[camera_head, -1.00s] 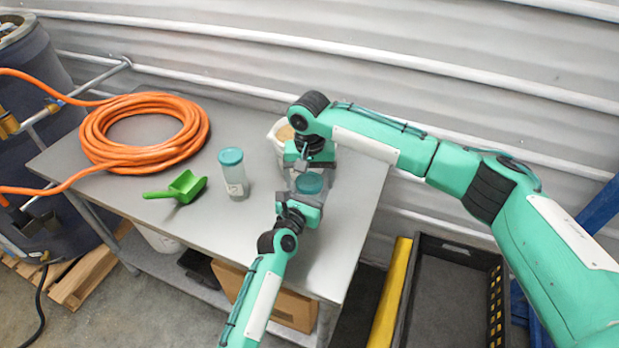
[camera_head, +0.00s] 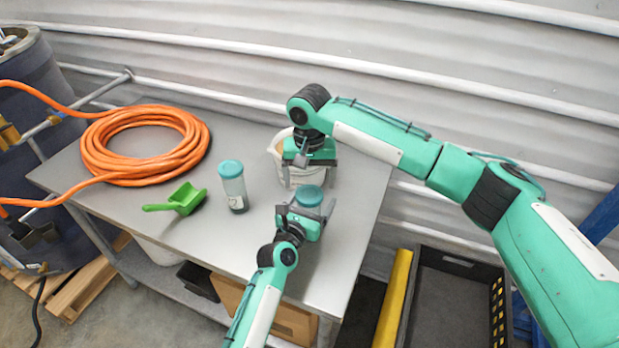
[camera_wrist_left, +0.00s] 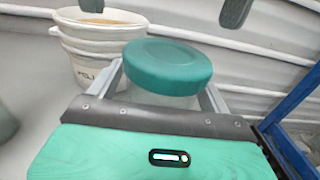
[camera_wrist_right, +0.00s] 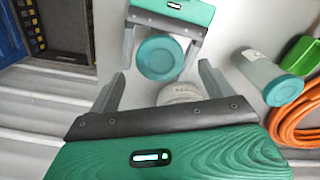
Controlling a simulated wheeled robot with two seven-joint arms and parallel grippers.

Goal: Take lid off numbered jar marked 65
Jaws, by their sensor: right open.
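A clear jar with a teal lid (camera_head: 309,196) stands upright near the table's right end, its lid on. It also shows in the left wrist view (camera_wrist_left: 168,68) and right wrist view (camera_wrist_right: 160,57). My left gripper (camera_head: 307,209) is shut on the jar body, one finger on each side below the lid. My right gripper (camera_head: 309,174) is open and empty, beyond the jar on its wall side, apart from the lid. A second jar with a teal lid (camera_head: 233,186) stands free to the left; its label is too small to read. No number 65 is legible.
A green scoop (camera_head: 178,200) and an orange hose coil (camera_head: 145,170) lie left. The table (camera_head: 265,245) is clear toward its front edge.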

